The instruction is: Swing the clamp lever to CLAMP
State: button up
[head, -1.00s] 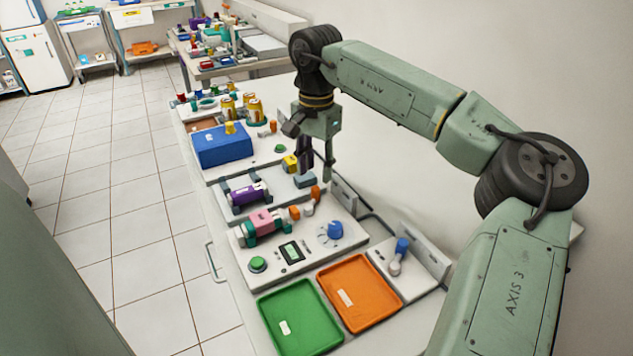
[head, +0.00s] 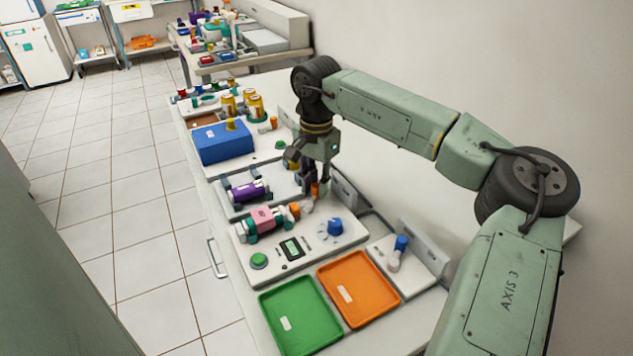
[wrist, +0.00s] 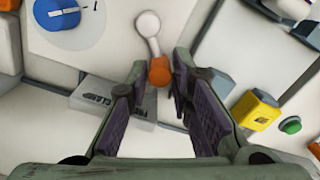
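The clamp lever is a white arm with a round white pivot and an orange knob (wrist: 160,71). In the head view its orange knob (head: 314,190) shows just below my gripper (head: 311,178). In the wrist view my gripper (wrist: 160,68) is open, with one finger on each side of the orange knob and visible gaps to both. The white pivot (wrist: 148,23) lies beyond the fingertips. A grey block with lettering (wrist: 118,96), including "CLAMP", is partly hidden behind the left finger.
A blue dial (head: 335,228) and a pink-bodied fixture (head: 265,220) stand on the white panel nearby. A purple part (head: 247,194) lies just behind. Green (head: 301,335) and orange (head: 388,310) trays are in front. A yellow part (wrist: 252,111) and green button (wrist: 290,125) are at right.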

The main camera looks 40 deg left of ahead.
grip_shut()
jog(key=shift+d, duration=0.1)
jog(key=m+b, duration=0.1)
jog(key=m, duration=0.1)
jog(key=d+m, duration=0.1)
jog(key=m, duration=0.1)
jog(key=shift+w+d+f+b, duration=0.1)
jog(key=shift+w+d+b, duration=0.1)
jog(key=shift+b, duration=0.15)
jog(key=m, duration=0.1)
jog(key=d+m+b, duration=0.1)
jog(key=shift+s+m, duration=0.2)
jog(key=shift+m, duration=0.2)
jog(key=m, duration=0.1)
jog(key=m+b, duration=0.1)
jog(key=d+m, duration=0.1)
jog(key=shift+s+m, duration=0.3)
jog(key=shift+s+d+m+b, duration=0.25)
jog(key=shift+m+b, duration=0.2)
jog(key=shift+m, duration=0.4)
jog(key=shift+s+d+m+b, duration=0.25)
jog(key=shift+m+b, duration=0.2)
jog(key=shift+m, duration=0.4)
jog(key=shift+o, duration=2.4)
grip_release()
